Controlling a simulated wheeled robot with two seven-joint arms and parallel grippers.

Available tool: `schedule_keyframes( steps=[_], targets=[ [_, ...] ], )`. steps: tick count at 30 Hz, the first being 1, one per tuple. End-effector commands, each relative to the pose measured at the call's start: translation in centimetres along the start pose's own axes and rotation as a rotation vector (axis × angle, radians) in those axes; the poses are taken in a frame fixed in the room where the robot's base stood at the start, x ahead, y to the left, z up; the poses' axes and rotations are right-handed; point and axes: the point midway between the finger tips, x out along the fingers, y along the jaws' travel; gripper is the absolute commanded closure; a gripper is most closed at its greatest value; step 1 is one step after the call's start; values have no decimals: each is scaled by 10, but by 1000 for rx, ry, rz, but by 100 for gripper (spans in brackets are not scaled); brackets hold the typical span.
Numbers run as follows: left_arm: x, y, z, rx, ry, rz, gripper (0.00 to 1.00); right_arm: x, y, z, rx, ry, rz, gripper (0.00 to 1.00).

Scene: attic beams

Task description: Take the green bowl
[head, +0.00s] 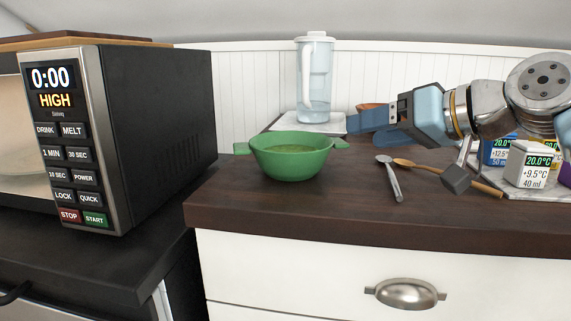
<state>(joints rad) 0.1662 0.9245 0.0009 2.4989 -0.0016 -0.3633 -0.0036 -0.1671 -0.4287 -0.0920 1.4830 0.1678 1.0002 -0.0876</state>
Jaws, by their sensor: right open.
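My right gripper (358,121) comes in from the right, behind and to the right of the bowl and higher in the picture. Its blue fingers point left and it is apart from the bowl. It is open, and I see nothing held in it. My left gripper is not in view.
A microwave (158,130) stands at the left. A clear pitcher (315,80) stands on a white board behind the bowl. A metal spoon (391,178) and a wooden spoon (450,175) lie right of the bowl. A white labelled cube (529,165) sits at far right.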

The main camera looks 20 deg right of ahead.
Motion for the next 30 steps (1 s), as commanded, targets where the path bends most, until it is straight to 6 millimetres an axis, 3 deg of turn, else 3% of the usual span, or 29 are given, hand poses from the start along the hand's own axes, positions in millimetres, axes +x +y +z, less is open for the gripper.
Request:
schedule_keyframes(
  steps=[3, 8, 16, 25, 26, 30],
  targets=[
    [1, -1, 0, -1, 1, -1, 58, 20, 0, 1, -1, -2, 0, 33],
    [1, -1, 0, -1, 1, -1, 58, 32, 0, 1, -1, -1, 0, 33],
    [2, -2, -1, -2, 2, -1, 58, 72, 2, 3, -2, -3, 1, 33],
    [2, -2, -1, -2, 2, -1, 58, 80, 2, 3, -2, -1, 0, 33],
    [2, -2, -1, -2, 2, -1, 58, 80, 2, 3, -2, -1, 1, 35],
    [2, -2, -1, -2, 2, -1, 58, 80, 2, 3, -2, -1, 1, 56]
  ],
)
